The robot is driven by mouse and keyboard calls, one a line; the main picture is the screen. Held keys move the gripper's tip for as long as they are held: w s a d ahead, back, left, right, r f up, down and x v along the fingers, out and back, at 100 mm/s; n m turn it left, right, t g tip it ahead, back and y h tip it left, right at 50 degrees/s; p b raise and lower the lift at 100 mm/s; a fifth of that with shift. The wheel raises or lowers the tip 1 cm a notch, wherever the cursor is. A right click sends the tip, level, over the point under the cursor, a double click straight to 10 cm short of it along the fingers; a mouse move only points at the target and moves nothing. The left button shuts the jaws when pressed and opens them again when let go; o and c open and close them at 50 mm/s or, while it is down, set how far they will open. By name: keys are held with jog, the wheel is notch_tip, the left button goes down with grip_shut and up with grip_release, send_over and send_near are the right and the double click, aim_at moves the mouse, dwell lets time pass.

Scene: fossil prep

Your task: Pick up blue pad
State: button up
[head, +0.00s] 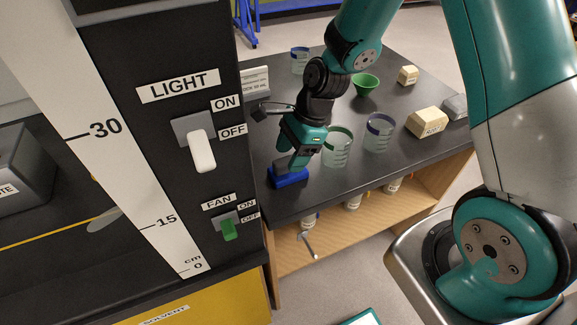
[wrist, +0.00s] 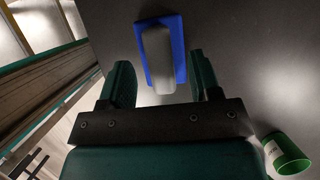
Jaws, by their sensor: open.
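The blue pad (head: 290,178) lies on the dark bench top near its left front corner, beside the black cabinet. In the wrist view the blue pad (wrist: 180,48) has a grey raised block, like a handle, along its middle. My gripper (head: 290,161) is directly over the pad in the head view and hides part of it. In the wrist view my gripper (wrist: 160,75) is open, with one finger on each side of the line of the grey handle. The handle's near end reaches between the fingertips. I cannot tell whether they touch it.
Clear beakers (head: 337,148) (head: 379,133) stand right of my gripper. The black cabinet (head: 190,100) with LIGHT and FAN switches rises close on the left. A green cup (wrist: 286,153) shows in the wrist view.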

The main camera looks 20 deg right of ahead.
aim_at(288, 159)
jog(key=shift+x, duration=1.05)
jog(key=shift+c, duration=0.2)
jog(key=c, duration=1)
notch_tip(288, 159, up, 20)
jog(key=shift+r, duration=0.1)
